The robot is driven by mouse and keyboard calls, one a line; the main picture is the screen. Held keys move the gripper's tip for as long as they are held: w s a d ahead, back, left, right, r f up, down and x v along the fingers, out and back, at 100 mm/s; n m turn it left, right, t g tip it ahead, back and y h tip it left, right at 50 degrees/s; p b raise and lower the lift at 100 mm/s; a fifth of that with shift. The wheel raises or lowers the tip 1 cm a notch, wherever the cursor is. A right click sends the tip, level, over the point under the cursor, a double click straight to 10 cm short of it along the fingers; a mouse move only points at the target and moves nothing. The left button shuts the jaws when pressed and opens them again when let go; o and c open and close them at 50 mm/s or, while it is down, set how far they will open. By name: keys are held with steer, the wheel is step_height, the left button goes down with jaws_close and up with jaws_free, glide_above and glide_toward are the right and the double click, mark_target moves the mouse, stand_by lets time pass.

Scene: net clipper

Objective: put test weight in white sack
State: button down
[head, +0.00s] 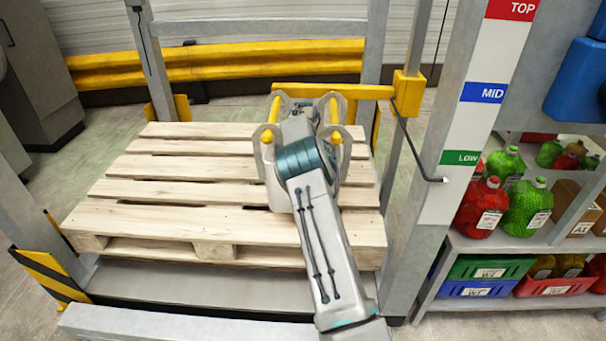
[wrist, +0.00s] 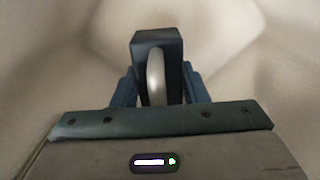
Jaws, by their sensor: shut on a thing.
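The test weight (wrist: 146,46) is a dark block with a pale metal loop handle. In the wrist view it sits between the two blue-grey fingers of my gripper (wrist: 160,88), which is shut on it. Pale beige cloth of the white sack (wrist: 50,50) surrounds the weight on all visible sides, so the weight appears to be within or right over the sack's mouth. In the head view, the sack (head: 272,188), with loops and yellow bars at its corners, stands on the pallet, mostly covered by my arm. The gripper and weight are hidden there.
The wooden pallet (head: 150,215) has bare slats left of the sack. A grey post with TOP, MID and LOW labels (head: 470,120) and a yellow bracket (head: 408,92) stand on the right. Shelves with red and green net bags (head: 525,205) are beyond the post.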

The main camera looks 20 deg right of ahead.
steer(key=shift+f+b, duration=0.8)
steer(key=shift+f, duration=2.6)
steer(key=shift+f, duration=0.1)
steer(key=c, duration=0.8)
jaws_free()
steer(key=shift+f, duration=0.15)
steer(key=shift+c, duration=0.2)
step_height(320, 180, up, 12)
steer(key=p, duration=0.3)
